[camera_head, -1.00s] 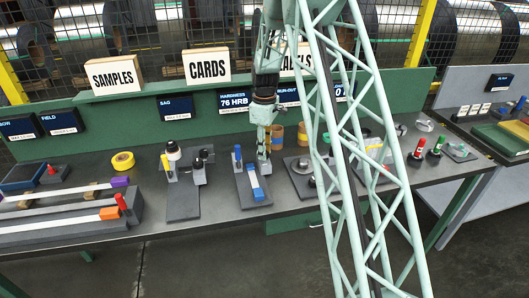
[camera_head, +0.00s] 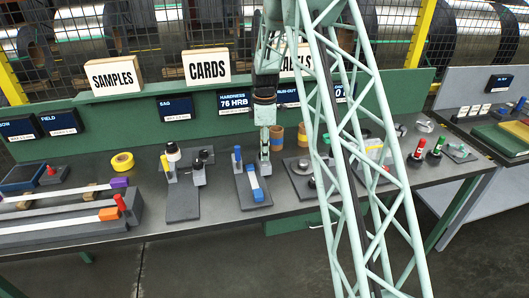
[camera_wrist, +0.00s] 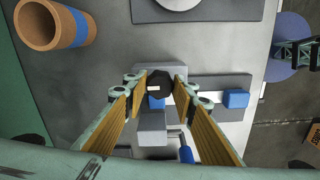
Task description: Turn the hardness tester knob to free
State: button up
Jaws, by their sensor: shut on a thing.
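The hardness tester (camera_head: 239,185) stands on the bench below the display reading 76 HRB. It has a grey base, a blue bar and an upright blue-topped handle. In the wrist view, its dark round knob (camera_wrist: 160,80) with a small white mark sits between the tips of my gripper (camera_wrist: 159,88). The fingers, with tan pads, are closed on the knob from both sides. In the head view, my gripper (camera_head: 264,166) points down at the tester's back right, and the knob is hidden there. The setting marks are not readable.
A black-and-white instrument (camera_head: 173,153) stands left of the tester. Tan cylinders (camera_head: 277,138) stand right of my gripper, one with a blue band. Another dark base (camera_head: 299,172) lies to the right. A blue handle (camera_wrist: 186,153) shows close to the fingers in the wrist view.

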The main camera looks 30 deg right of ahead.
jog(key=o, duration=0.8)
jog(key=shift+o, duration=0.2)
jog(key=shift+r, duration=0.15)
notch_tip(320, 180, up, 12)
dwell(0.3)
dwell(0.6)
